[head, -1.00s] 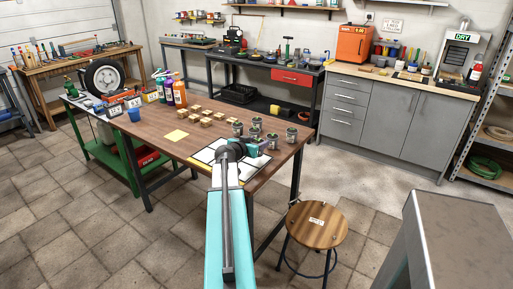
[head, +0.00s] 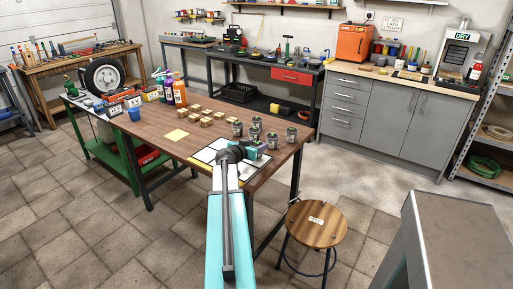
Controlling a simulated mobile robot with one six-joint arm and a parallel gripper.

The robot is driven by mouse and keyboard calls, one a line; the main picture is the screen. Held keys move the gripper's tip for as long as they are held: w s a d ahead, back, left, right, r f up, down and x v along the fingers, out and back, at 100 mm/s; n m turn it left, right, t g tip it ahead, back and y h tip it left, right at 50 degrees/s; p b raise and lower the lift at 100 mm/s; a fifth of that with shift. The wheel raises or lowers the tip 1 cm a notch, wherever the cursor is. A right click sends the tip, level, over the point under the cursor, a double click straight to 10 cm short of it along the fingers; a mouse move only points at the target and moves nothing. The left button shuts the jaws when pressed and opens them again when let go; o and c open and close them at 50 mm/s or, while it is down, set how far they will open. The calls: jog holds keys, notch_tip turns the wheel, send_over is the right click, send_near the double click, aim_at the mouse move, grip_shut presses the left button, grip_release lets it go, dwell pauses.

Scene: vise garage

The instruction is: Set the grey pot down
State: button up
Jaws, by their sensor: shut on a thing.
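My arm reaches over the brown wooden table in the head view. My gripper (head: 262,148) is low over the table's front right part, at the white sheet with dark lines (head: 203,157). It is shut on a grey pot, which the wrist and fingers largely hide. I cannot tell whether that pot touches the sheet. Several small grey pots with green tops stand just behind the gripper: one at the left (head: 238,129), one at the back (head: 256,123), one near the gripper (head: 272,140) and one at the right (head: 291,134).
Small wooden blocks (head: 206,122) and a yellow note (head: 177,135) lie left of the pots. A round stool (head: 317,224) is in front right of the table; a grey cabinet (head: 460,235) fills the lower right.

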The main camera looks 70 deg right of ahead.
jog(key=shift+f, duration=0.55)
jog(key=shift+f, duration=0.1)
jog(key=o, duration=1.1)
jog(key=shift+r, duration=0.2)
jog(key=b+v, duration=0.2)
jog(key=v, duration=1)
dwell(0.4)
